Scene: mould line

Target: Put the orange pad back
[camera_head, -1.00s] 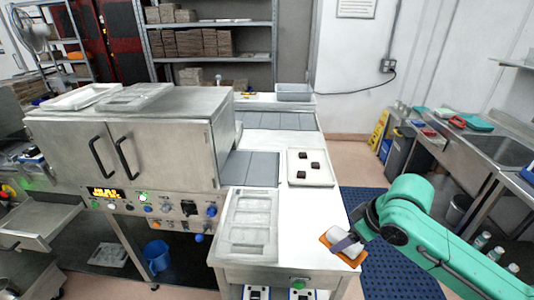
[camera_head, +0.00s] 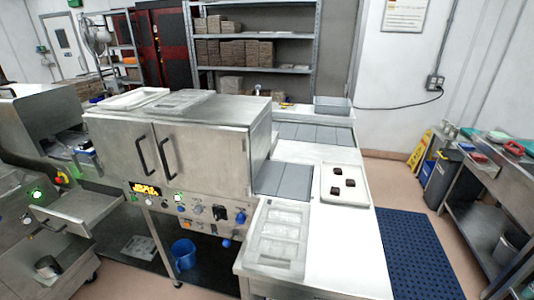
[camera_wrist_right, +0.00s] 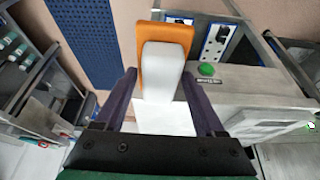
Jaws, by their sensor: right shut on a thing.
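The orange pad (camera_wrist_right: 176,36) shows in the right wrist view, with a pale, rounded block (camera_wrist_right: 162,68) as its near part. My right gripper (camera_wrist_right: 160,80) is shut on it, one dark finger at each side of the pale block. The pad is held out over the floor beside the white worktop's end. In the head view neither the pad nor my right gripper shows. My left gripper is in no view.
The white worktop (camera_head: 330,262) bears a clear mould (camera_head: 278,236) and a white tray (camera_head: 345,185) with several dark pieces. A steel cabinet (camera_head: 205,150) stands left of it. A blue mat (camera_head: 412,255) lies on the floor at right. A green button (camera_wrist_right: 206,70) is near my right gripper.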

